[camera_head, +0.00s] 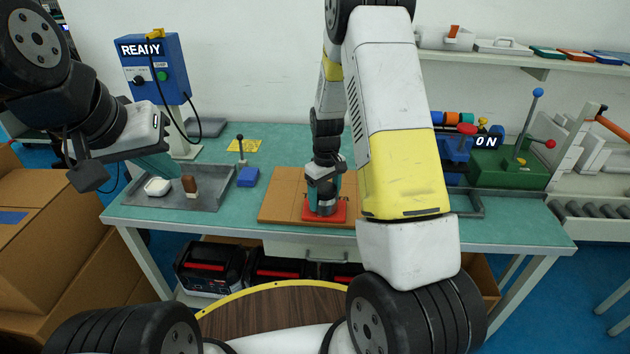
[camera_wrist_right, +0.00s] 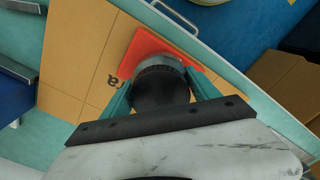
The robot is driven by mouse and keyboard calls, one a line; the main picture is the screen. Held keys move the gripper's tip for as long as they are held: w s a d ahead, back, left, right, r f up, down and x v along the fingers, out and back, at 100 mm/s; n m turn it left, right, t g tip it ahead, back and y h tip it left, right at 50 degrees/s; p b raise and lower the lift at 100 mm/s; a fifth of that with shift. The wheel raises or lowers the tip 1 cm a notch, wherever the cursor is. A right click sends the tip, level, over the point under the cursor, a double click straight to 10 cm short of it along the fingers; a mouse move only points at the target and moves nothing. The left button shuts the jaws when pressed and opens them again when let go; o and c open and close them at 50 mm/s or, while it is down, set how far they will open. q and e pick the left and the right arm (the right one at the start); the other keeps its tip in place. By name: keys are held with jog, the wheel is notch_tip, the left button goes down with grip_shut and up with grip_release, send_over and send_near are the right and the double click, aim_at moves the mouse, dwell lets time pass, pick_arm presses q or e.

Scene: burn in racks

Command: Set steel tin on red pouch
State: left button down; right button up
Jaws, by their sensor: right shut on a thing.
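The red pouch (camera_head: 336,216) lies flat on a wooden board on the table; it also shows in the right wrist view (camera_wrist_right: 150,43). The steel tin (camera_head: 326,206) is upright over the pouch, and its lower part shows below my right gripper (camera_head: 324,188). In the right wrist view the dark round tin (camera_wrist_right: 160,86) sits between the teal fingers, which are shut on it. The tin appears to touch the pouch, though a small gap cannot be ruled out. My left gripper (camera_head: 160,165) is over the grey tray at the left; its finger opening is hard to see.
The grey tray (camera_head: 205,199) holds a white dish (camera_head: 157,187) and a brown object (camera_head: 190,185). A blue block with a lever (camera_head: 247,176) stands left of the wooden board (camera_head: 280,200). A blue READY box (camera_head: 155,72) is at the back left, and a green ON machine (camera_head: 507,168) at the right.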

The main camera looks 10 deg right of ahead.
jog(key=shift+f, duration=0.1)
jog(key=o, duration=1.5)
notch_tip(320, 180, up, 12)
jog(key=s+a+r+m+t+y, duration=0.1)
jog(key=s+r+m+t, duration=0.1)
jog(key=s+r, duration=0.7)
jog(key=s+a+r+m+t+y, duration=0.1)
jog(key=s+r+m+t, duration=0.2)
jog(key=s+r, duration=0.7)
jog(key=s+t, duration=0.1)
jog(key=s, duration=0.4)
jog(key=shift+s+r, duration=0.15)
jog(key=shift+r, duration=0.15)
jog(key=shift+a, duration=0.1)
